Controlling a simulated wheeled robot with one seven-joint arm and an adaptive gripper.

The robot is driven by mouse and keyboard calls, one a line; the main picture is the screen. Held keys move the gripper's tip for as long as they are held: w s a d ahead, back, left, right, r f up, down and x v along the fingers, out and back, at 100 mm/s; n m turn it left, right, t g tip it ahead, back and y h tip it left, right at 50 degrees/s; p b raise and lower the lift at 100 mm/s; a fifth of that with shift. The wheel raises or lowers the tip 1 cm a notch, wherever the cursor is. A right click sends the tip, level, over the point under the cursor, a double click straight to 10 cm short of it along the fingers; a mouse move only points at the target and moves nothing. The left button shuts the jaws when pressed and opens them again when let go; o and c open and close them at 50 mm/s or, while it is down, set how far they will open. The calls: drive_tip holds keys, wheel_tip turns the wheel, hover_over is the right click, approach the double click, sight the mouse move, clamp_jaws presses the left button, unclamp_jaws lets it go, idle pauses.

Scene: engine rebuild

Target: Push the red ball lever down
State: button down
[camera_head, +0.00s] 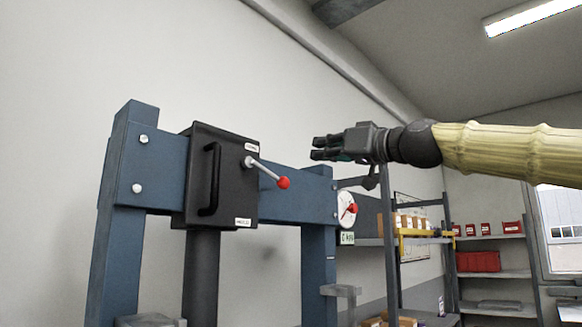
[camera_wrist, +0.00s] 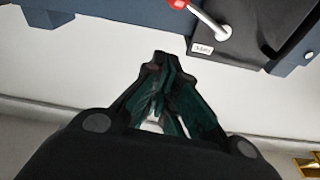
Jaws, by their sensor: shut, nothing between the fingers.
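The lever is a short metal rod with a red ball (camera_head: 283,182) at its end. It sticks out from a black box (camera_head: 228,170) on the blue press frame (camera_head: 160,165) and slopes down to the right. My gripper (camera_head: 314,148) is shut and empty, level in the air to the right of the ball and a little higher in the picture, apart from it. In the wrist view the shut fingers (camera_wrist: 160,62) point toward the press, and the red ball (camera_wrist: 178,3) is cut by the top edge.
A black handle (camera_head: 209,180) is on the box's front. A white dial with a red pointer (camera_head: 347,210) sits at the frame's right end. Shelves with boxes (camera_head: 405,222) and red bins (camera_head: 478,261) stand behind at the right. The air around my gripper looks clear.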

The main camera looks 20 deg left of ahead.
drive_tip(key=shift+a, duration=0.15)
drive_tip(key=r+p, duration=0.2)
drive_tip(key=p, duration=0.2)
hover_over(268, 173)
drive_tip(key=w+d, duration=0.4)
drive_tip(key=w, duration=0.1)
drive_tip(key=f, duration=0.4)
drive_tip(key=shift+s+f, duration=0.1)
drive_tip(key=shift+s, duration=0.25)
